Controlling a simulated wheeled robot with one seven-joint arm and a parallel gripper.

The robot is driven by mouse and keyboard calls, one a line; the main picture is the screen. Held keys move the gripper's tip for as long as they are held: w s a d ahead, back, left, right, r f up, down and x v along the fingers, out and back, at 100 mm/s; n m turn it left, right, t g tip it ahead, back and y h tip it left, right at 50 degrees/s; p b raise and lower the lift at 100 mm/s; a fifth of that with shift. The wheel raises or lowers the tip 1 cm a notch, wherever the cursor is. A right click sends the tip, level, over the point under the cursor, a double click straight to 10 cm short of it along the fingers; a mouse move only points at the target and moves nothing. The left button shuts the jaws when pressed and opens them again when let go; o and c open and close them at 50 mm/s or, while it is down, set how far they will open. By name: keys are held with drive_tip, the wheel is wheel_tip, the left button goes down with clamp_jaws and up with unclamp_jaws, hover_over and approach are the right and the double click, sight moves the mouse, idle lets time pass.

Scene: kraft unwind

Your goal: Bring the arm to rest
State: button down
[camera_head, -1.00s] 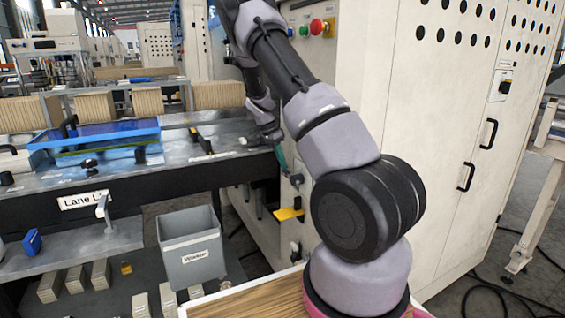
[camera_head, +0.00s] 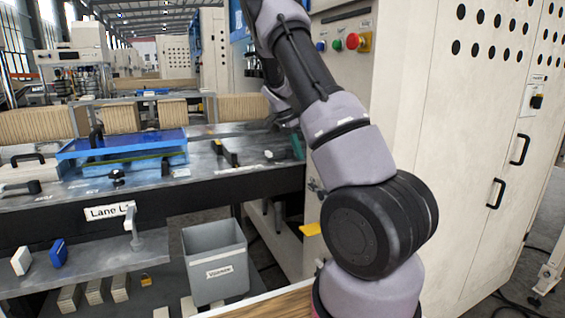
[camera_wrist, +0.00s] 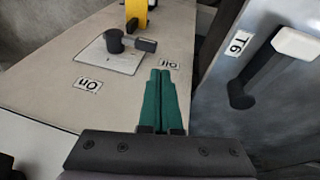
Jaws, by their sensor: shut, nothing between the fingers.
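My arm rises in the middle of the head view and bends away over the machine bench. My gripper (camera_wrist: 158,100) shows in the wrist view with two green fingers pressed together and nothing between them. In the head view, only a bit of green (camera_head: 298,146) shows beside my arm, and the rest is hidden. In the wrist view, a black rotary lever (camera_wrist: 116,42) sits on a pale plate between labels reading On and Off. The fingertips are just below and right of this lever, apparently apart from it.
A white-handled lever (camera_wrist: 294,45) labelled T6 stands right of the fingers. A tall white cabinet (camera_head: 455,120) stands close to my arm's right. A grey bin (camera_head: 212,250) stands below the bench (camera_head: 80,200). A blue tray (camera_head: 125,143) lies on the bench. Red and green buttons (camera_head: 352,41) are on the machine.

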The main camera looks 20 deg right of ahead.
drive_tip(key=shift+r, duration=0.25)
drive_tip(key=s+a+r+n+t+y, duration=0.25)
drive_tip(key=s+a+r, duration=0.25)
drive_tip(key=s+r, duration=0.25)
drive_tip(key=s+a+r+n+t+y, duration=0.25)
drive_tip(key=s+a+r, duration=0.3)
drive_tip(key=r, duration=0.35)
drive_tip(key=s+a+r+n+t, duration=0.2)
drive_tip(key=s+a+n, duration=0.1)
drive_tip(key=s, duration=0.6)
drive_tip(key=s+a+r+n+t, duration=0.2)
drive_tip(key=s+a+r+n, duration=0.1)
drive_tip(key=s, duration=0.6)
drive_tip(key=shift+a+n+y, duration=0.3)
drive_tip(key=shift+a+n, duration=0.5)
drive_tip(key=shift+a, duration=0.4)
